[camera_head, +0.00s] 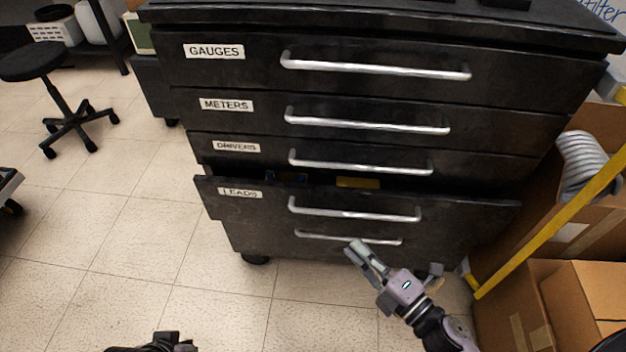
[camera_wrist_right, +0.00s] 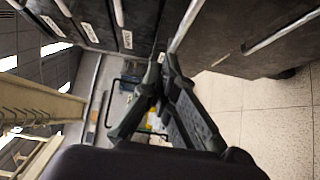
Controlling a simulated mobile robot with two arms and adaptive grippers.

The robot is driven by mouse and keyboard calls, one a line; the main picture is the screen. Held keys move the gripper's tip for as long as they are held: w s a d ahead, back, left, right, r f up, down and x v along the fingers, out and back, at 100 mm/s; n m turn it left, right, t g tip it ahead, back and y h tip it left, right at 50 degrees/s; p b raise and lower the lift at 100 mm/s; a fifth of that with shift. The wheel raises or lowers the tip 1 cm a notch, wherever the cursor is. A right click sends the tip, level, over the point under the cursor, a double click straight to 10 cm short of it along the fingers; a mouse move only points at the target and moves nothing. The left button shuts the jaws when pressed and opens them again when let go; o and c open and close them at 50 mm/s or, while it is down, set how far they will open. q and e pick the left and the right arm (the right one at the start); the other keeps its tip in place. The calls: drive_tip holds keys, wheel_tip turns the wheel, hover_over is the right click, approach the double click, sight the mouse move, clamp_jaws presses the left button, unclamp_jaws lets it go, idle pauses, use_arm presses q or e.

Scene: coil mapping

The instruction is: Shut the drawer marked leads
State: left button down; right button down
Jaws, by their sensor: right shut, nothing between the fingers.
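The leads drawer (camera_head: 245,212) is the black drawer marked LEADS, low in the black cabinet. It stands partly open, its front sticking out past the drawers above, with a dark gap along its top edge. Its silver handle (camera_head: 355,211) runs across the front. My right gripper (camera_head: 357,250) is shut and empty, low in front of the cabinet near a lower handle (camera_head: 350,239). In the right wrist view, its closed fingers (camera_wrist_right: 163,62) point toward the dark drawer fronts. My left gripper (camera_head: 160,343) shows only partly at the bottom edge; its fingers are unclear.
The gauges drawer (camera_head: 265,72), meters drawer (camera_head: 255,118) and drivers drawer (camera_head: 265,158) look shut above. Cardboard boxes (camera_head: 510,310) and a yellow bar (camera_head: 550,235) stand close on the right. The tiled floor (camera_head: 130,235) at left is clear, with a stool (camera_head: 50,95) farther back.

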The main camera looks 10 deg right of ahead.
sight(337, 192)
use_arm(q)
drive_tip(key=shift+s+a, duration=0.15)
drive_tip(key=shift+s, duration=0.2)
use_arm(e)
drive_tip(key=shift+w+d+x, duration=0.2)
drive_tip(key=shift+d+x, duration=0.15)
drive_tip(key=shift+x, duration=1.75)
drive_tip(key=shift+w+d+x, duration=0.15)
drive_tip(key=shift+d+x, duration=0.2)
drive_tip(key=shift+x, duration=1.8)
drive_tip(key=shift+w+d+x, duration=0.2)
drive_tip(key=shift+d+x, duration=0.15)
drive_tip(key=shift+x, duration=1.75)
drive_tip(key=shift+w+d, duration=0.1)
drive_tip(key=shift+w, duration=0.25)
drive_tip(key=w, duration=0.2)
drive_tip(key=w+d, duration=0.1)
drive_tip(key=w, duration=0.1)
drive_tip(key=shift+w+d, duration=0.15)
use_arm(q)
drive_tip(key=shift+w+f, duration=0.25)
drive_tip(key=shift+f, duration=0.25)
use_arm(e)
drive_tip(key=shift+r, duration=0.15)
use_arm(q)
drive_tip(key=shift+w+r, duration=0.1)
drive_tip(key=shift+r, duration=0.05)
